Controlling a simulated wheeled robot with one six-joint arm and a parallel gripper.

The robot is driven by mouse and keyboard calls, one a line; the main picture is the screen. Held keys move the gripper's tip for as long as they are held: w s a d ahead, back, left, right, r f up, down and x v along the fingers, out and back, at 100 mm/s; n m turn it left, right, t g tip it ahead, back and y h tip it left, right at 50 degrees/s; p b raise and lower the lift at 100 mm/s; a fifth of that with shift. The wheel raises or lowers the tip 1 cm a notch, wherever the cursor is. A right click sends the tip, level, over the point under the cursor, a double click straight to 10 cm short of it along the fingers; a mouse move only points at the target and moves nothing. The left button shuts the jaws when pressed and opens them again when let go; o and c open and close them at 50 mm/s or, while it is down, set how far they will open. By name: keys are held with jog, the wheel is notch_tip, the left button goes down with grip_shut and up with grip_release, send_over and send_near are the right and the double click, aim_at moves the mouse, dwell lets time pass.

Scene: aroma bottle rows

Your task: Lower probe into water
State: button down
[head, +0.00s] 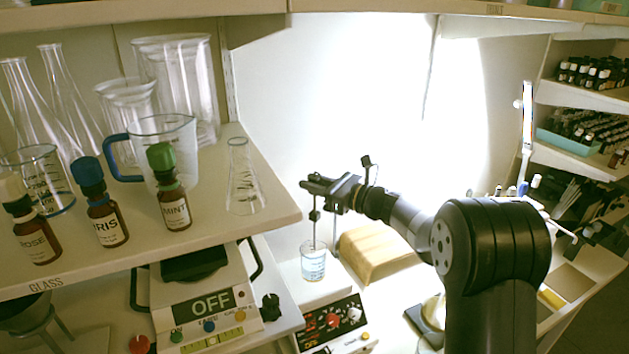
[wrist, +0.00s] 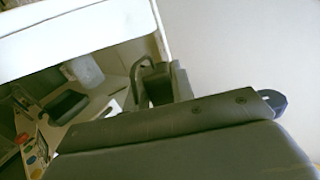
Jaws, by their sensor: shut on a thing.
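My gripper (head: 318,188) is shut on the dark probe (head: 314,215), at the end of my arm that reaches in from the right in the head view. The probe hangs about upright, with its thin stem running down to the small beaker (head: 313,268). The beaker is clear with bluish water and blue marks, and stands on the white plate of a stirrer (head: 325,292). The stem's lower end overlaps the beaker's mouth; I cannot tell how deep its tip sits. In the wrist view my dark gripper body fills the lower part, and the probe is hard to make out.
A scale (head: 205,300) reading OFF stands left of the stirrer. Above it, a glassware shelf (head: 275,215) holds an empty flask (head: 245,178), a measuring jug (head: 165,135) and several labelled bottles. A tan block (head: 375,252) lies right of the beaker.

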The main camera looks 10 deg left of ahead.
aim_at(314, 212)
notch_tip(314, 212, down, 6)
jog(key=b, duration=0.3)
jog(key=shift+f, duration=0.1)
jog(key=c, duration=1.3)
grip_release()
jog(key=shift+o, duration=0.5)
jog(key=b+v, duration=0.2)
jog(key=v, duration=0.9)
jog(key=shift+b, duration=0.35)
jog(key=shift+a, duration=0.1)
